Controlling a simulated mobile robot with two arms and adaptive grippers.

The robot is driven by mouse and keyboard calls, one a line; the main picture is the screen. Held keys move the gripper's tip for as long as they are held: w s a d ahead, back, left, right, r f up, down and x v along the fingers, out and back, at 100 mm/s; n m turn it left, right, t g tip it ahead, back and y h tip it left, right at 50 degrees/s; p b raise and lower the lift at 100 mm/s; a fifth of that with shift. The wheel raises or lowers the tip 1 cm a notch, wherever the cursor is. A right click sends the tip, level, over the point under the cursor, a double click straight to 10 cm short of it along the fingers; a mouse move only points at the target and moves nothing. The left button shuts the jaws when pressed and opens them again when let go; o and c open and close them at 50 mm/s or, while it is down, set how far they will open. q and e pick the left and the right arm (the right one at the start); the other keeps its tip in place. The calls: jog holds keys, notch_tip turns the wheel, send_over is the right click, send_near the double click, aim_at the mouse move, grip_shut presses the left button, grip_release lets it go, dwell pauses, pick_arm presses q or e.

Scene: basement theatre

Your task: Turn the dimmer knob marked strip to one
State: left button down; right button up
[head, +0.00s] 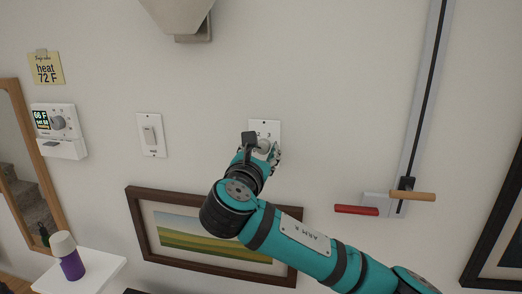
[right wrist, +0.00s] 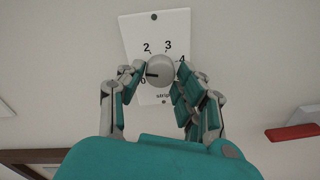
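The dimmer knob (right wrist: 160,70) is a round grey knob on a white wall plate (right wrist: 135,27). Around it I read 0, 2, 3 and 4; the 1 is not visible near the left finger. Its dark pointer mark faces left and slightly down, close to the 0. In the head view my right gripper (head: 265,150) covers most of the plate. My left gripper is out of view.
A white switch (head: 150,134) and a thermostat (head: 54,122) are on the wall to the left. A framed picture (head: 165,255) hangs below the plate. A grey wall track (head: 420,110) with a red handle (head: 356,209) and an orange handle (head: 412,196) is at right.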

jog(key=shift+o, duration=1.4)
jog(key=shift+r, duration=0.1)
jog(key=shift+s, duration=0.1)
jog(key=v, duration=1.2)
